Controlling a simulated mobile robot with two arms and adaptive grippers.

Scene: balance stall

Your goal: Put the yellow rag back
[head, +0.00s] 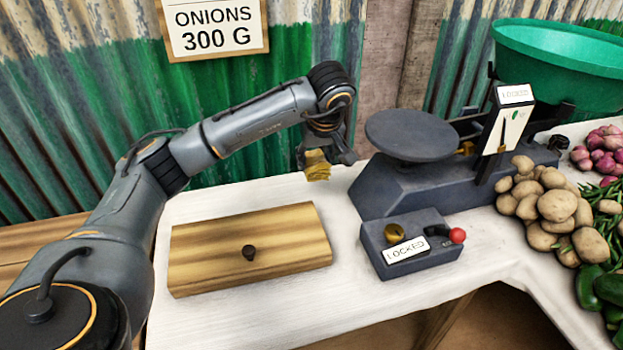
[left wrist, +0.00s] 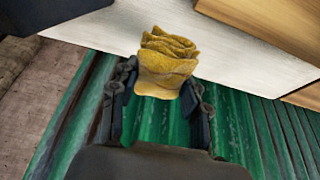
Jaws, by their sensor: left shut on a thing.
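The yellow rag (head: 316,167) is bunched up and hangs in my left gripper (head: 325,158), above the back of the white-topped table, left of the scale. In the left wrist view the rag (left wrist: 166,62) shows crumpled between the two dark fingers of the gripper (left wrist: 160,88), which are shut on it. The rag appears clear of the table top. My right gripper is not in view.
A wooden box with a dark knob (head: 249,253) stands on the white table (head: 200,205). The scale (head: 420,175), with a round plate and green pan (head: 560,50), stands at the right. A lever box marked LOCKED (head: 412,245) sits in front. Potatoes (head: 550,205) lie right.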

